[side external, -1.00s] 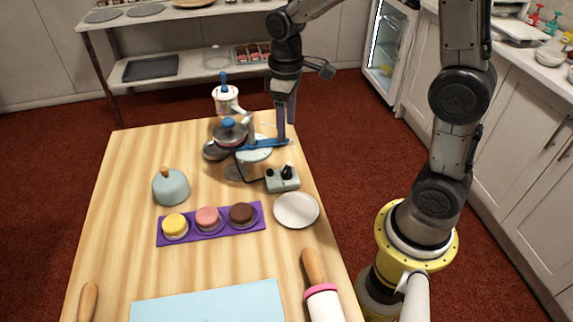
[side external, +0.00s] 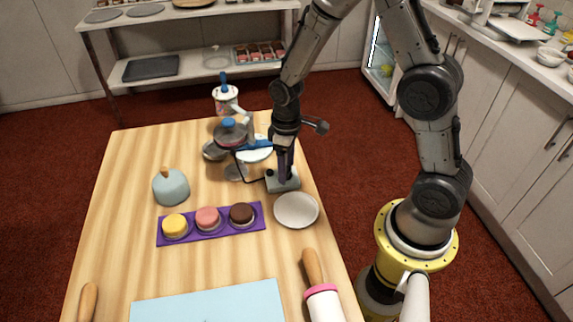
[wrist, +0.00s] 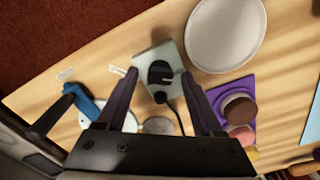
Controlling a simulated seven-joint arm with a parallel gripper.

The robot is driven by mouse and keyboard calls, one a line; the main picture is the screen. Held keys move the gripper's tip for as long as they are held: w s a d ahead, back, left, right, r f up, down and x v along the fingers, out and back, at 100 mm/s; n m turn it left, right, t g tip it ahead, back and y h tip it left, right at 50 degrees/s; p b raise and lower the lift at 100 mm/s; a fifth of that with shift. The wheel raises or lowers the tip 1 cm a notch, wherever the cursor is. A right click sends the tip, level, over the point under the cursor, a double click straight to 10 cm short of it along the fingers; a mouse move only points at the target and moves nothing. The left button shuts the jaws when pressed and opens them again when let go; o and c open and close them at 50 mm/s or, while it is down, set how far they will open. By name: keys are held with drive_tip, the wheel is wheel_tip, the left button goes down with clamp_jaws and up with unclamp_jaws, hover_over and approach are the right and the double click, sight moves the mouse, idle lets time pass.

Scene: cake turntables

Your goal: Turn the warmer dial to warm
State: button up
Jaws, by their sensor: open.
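The warmer's control box (side external: 283,183) is a small pale grey-green block near the table's right edge. In the wrist view the box (wrist: 148,57) carries a black dial (wrist: 160,73) with a raised pointer bar. My gripper (side external: 285,180) is open and points down over the box, largely hiding the dial in the side view. In the wrist view its fingers stand apart, one on each side of the dial; I cannot tell whether they touch it. A dark cord runs from the box to a flat round grey plate (side external: 235,173).
A white plate (side external: 296,210) lies close in front of the box. A purple tray (side external: 192,238) with three small cakes is to the left. A lidded pot (side external: 229,133) and a blue-handled turntable (side external: 257,150) stand behind. Small white labels (wrist: 117,71) lie beside the box.

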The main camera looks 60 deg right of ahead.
drive_tip(key=shift+c, duration=0.3)
clamp_jaws()
drive_tip(key=shift+m, duration=0.4)
drive_tip(key=m, duration=0.5)
drive_tip(key=shift+m, duration=0.3)
drive_tip(key=m, duration=0.5)
drive_tip(key=shift+m, duration=0.3)
drive_tip(key=shift+r, duration=0.1)
drive_tip(key=shift+o, duration=0.3)
unclamp_jaws()
